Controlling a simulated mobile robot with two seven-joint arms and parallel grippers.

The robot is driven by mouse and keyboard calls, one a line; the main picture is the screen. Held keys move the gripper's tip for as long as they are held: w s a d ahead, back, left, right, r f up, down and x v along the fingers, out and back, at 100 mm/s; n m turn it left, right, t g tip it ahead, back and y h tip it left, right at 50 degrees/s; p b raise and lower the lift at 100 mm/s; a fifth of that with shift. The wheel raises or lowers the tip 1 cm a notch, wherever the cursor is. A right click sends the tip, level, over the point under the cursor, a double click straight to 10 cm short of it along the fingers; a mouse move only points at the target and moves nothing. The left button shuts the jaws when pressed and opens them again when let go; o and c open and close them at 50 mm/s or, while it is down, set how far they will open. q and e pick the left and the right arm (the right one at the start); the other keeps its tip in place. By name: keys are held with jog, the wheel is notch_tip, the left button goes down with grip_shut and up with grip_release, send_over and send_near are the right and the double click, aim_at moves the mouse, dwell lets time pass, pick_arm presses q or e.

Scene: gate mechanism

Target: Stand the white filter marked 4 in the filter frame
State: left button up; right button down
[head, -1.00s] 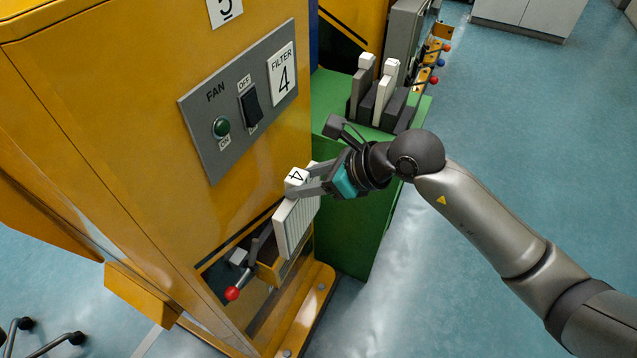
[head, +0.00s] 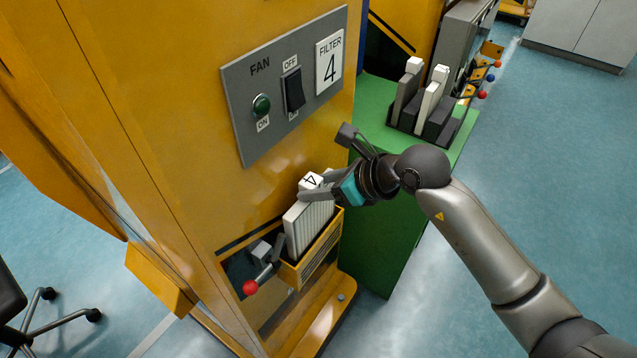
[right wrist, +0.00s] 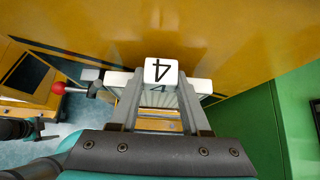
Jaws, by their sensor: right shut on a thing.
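The white ribbed filter marked 4 (head: 308,228) is upright, and my right gripper (head: 312,190) is shut on its top block. In the right wrist view the block with the 4 (right wrist: 161,71) sits between the fingertips (right wrist: 156,82). The yellow filter frame (head: 318,262) projects from the low opening in the machine. The filter's lower part is within the frame's outline and its bottom edge is hidden by the front wall; I cannot tell whether it is fully seated.
A lever with a red knob (head: 250,288) is just left of the frame. The yellow machine wall with its fan panel (head: 284,87) rises close behind. A green stand (head: 377,99) at the right holds grey and white filters in a dark rack. A chair (head: 48,310) is at lower left.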

aim_at(316, 218)
jog(key=shift+f+b, duration=3.15)
jog(key=shift+f, duration=1.5)
jog(key=shift+c, duration=1.4)
grip_release()
jog(key=p+v, duration=0.1)
jog(key=v, duration=1.4)
jog(key=shift+d, duration=0.2)
jog(key=shift+s+a+f, duration=0.1)
